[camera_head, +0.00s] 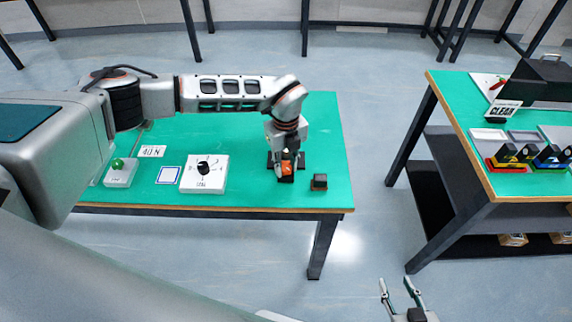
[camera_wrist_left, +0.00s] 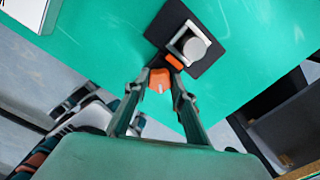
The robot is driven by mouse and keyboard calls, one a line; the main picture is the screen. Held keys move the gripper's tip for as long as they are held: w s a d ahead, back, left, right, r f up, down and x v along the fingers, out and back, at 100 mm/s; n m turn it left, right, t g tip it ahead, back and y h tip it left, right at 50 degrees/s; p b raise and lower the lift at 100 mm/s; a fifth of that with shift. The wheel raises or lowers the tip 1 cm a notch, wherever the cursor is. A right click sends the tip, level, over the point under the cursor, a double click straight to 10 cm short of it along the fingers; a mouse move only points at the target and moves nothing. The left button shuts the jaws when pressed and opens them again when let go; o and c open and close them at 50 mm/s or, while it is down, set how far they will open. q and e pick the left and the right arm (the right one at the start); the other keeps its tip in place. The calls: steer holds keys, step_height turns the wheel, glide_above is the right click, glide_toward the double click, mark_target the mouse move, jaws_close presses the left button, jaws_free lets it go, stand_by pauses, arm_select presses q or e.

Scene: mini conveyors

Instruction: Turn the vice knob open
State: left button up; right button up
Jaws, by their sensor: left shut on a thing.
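The vice has a dark square base (camera_wrist_left: 211,61), a grey round part in its jaws (camera_wrist_left: 194,48) and an orange knob (camera_wrist_left: 159,80) at its near side. In the head view the orange knob (camera_head: 286,168) shows partly under my left gripper (camera_head: 285,160), which reaches down from above. In the left wrist view my left gripper (camera_wrist_left: 160,84) has its fingertips closed on either side of the orange knob. My right gripper (camera_head: 401,288) is at the bottom of the head view, away from the table, with its fingers apart and nothing between them.
On the green table (camera_head: 245,135) are a small dark block (camera_head: 320,182), a white dial box (camera_head: 204,174), a blue-framed card (camera_head: 169,175), a green-button box (camera_head: 121,173) and a label card (camera_head: 152,151). A second table (camera_head: 470,150) with coloured parts stands right, across a floor gap.

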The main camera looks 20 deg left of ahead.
mark_target(286, 167)
arm_select(q)
steer(key=shift+w+r, duration=0.1)
steer(key=o, duration=1.1)
step_height(286, 167, up, 12)
stand_by(0.4)
